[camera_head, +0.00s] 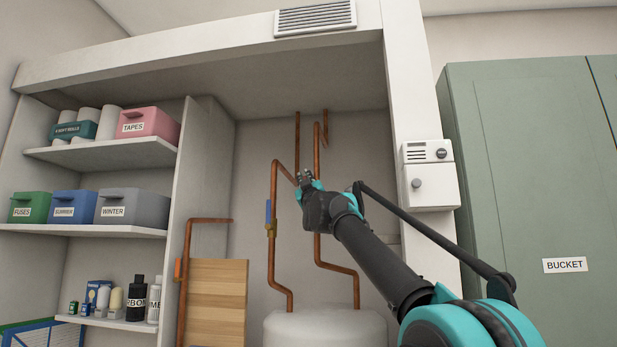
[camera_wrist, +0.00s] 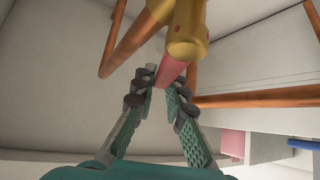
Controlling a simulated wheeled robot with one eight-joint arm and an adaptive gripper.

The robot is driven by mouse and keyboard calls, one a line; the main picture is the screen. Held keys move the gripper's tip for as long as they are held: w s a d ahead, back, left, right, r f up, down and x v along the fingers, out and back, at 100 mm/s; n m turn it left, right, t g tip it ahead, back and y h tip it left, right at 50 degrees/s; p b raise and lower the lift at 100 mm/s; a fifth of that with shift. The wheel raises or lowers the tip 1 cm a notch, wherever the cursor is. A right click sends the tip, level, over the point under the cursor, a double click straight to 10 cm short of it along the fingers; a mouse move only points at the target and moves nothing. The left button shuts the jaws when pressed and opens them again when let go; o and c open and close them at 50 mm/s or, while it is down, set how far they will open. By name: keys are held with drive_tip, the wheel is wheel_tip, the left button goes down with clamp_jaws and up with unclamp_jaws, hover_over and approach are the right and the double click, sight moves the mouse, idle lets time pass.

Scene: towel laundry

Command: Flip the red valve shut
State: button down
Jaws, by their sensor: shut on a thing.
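The red valve shows in the wrist view as a brass body (camera_wrist: 187,38) on a copper pipe with a flat red lever (camera_wrist: 172,71) sticking out from it toward me. My gripper (camera_wrist: 166,86) has its fingertips on either side of the lever's outer end and is shut on it. In the head view my gripper (camera_head: 306,180) is raised in front of the copper pipes, and it hides the red valve there. The very end of the lever between the fingertips is partly covered.
A blue-handled valve (camera_head: 268,213) sits on the copper pipe just left of my gripper. A white tank (camera_head: 325,328) stands below. A wooden board (camera_head: 217,305) leans at the lower left, beside shelves with bins. A white control box (camera_head: 429,176) is on the right post.

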drive_tip(key=shift+w+a+f+n+g+y, duration=0.15)
drive_tip(key=shift+a+n+g+y, duration=0.15)
drive_tip(key=shift+n+y, duration=0.4)
drive_tip(key=shift+a+f+n+g+y, duration=0.3)
drive_tip(key=shift+n+y, duration=0.2)
drive_tip(key=shift+n, duration=0.4)
drive_tip(key=shift+w+a+f+n+g+y, duration=0.1)
drive_tip(key=shift+a+n+g+y, duration=0.1)
drive_tip(key=shift+n+g+y, duration=0.35)
drive_tip(key=shift+n, duration=0.25)
drive_tip(key=c, duration=1.5)
unclamp_jaws()
drive_tip(key=shift+y, duration=0.25)
drive_tip(key=shift+c, duration=0.2)
wheel_tip(320, 180, up, 10)
drive_tip(key=shift+s, duration=0.1)
